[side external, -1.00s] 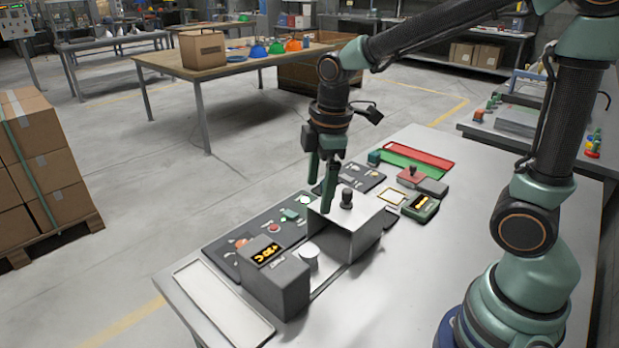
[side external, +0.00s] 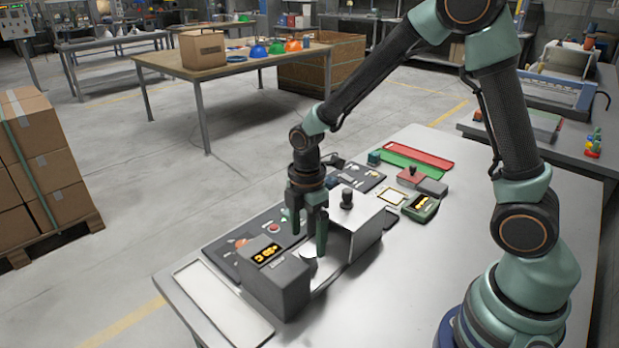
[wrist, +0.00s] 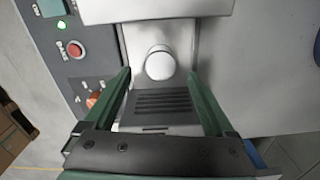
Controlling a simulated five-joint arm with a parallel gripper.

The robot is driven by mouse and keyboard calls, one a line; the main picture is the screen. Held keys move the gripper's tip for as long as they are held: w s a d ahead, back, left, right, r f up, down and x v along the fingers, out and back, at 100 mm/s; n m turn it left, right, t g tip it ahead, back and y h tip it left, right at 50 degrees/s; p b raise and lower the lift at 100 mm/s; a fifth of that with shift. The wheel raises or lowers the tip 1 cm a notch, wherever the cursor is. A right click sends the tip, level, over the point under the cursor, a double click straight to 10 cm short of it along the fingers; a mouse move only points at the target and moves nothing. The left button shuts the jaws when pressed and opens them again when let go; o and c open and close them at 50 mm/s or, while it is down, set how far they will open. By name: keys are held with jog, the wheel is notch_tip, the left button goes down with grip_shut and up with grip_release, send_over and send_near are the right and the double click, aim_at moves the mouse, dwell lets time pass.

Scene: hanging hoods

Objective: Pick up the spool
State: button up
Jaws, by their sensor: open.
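The spool seems to be the white round piece standing in the gap between the dark grey block with an orange display (side external: 277,282) and the light grey hood with a black knob (side external: 365,238). In the side view the spool (side external: 308,266) is partly hidden behind my fingers and the block. In the wrist view the spool (wrist: 159,62) shows its round pale top, centred between my fingertips. My gripper (side external: 309,237) points down, open and empty, above the spool. Its two green fingers also show in the wrist view (wrist: 159,76), apart on either side. I see no contact.
The hood's front edge (wrist: 155,10) lies close beyond the spool. A vented dark surface (wrist: 160,104) is on the near side. A control panel with a red button (wrist: 75,49) is at the left. Bare table (side external: 420,270) is free at the right.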

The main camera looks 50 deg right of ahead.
aim_at(308, 250)
notch_tip(308, 250, down, 5)
jog(key=shift+r, duration=0.1)
jog(key=shift+c, duration=0.3)
grip_shut()
